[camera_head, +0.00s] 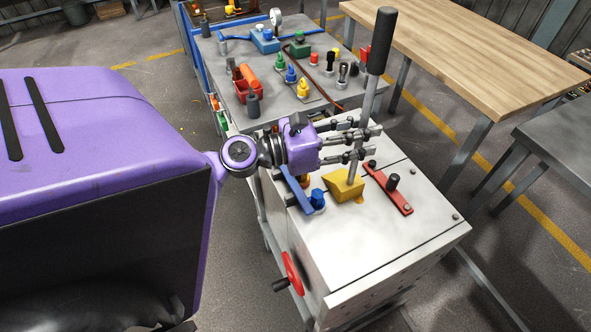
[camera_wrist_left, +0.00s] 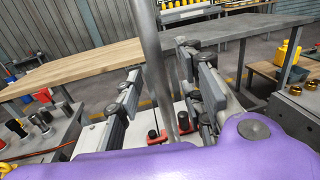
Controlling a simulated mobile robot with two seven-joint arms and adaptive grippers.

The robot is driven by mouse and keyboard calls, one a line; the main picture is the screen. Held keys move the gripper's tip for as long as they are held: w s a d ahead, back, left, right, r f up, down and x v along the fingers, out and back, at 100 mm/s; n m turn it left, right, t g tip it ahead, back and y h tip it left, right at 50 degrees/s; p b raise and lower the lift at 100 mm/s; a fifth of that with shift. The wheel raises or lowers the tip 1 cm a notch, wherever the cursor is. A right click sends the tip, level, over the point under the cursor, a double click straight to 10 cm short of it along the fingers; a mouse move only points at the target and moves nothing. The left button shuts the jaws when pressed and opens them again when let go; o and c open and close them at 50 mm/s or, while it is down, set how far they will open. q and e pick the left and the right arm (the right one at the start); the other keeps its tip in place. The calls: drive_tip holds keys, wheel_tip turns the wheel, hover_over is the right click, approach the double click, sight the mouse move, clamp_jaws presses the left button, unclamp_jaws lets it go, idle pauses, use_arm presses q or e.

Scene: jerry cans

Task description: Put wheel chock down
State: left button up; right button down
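A yellow wedge-shaped block (camera_head: 344,185) sits on the light grey cabinet top (camera_head: 395,235), at the foot of a lever. It is the only chock-like thing I see; I cannot tell if it is a loose wheel chock or the lever's base. The lever's metal shaft (camera_head: 368,100) rises from it to a long black grip (camera_head: 382,40). My left gripper (camera_head: 365,143) is above the block with its fingers apart around the shaft. In the left wrist view the shaft (camera_wrist_left: 154,60) stands between the fingers, with gaps visible beside it. My right gripper is not in view.
A red bar (camera_head: 387,188) with black knobs and a blue handle (camera_head: 297,187) are on the cabinet top. A red handwheel (camera_head: 291,272) is on its side. Behind is a bench crowded with coloured fittings (camera_head: 290,75). A wooden table (camera_head: 470,55) at right is bare.

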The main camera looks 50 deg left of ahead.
use_arm(q)
drive_tip(key=shift+w+d, duration=0.2)
drive_tip(key=shift+w, duration=0.1)
drive_tip(key=shift+c, duration=0.5)
clamp_jaws()
drive_tip(key=shift+r, duration=0.1)
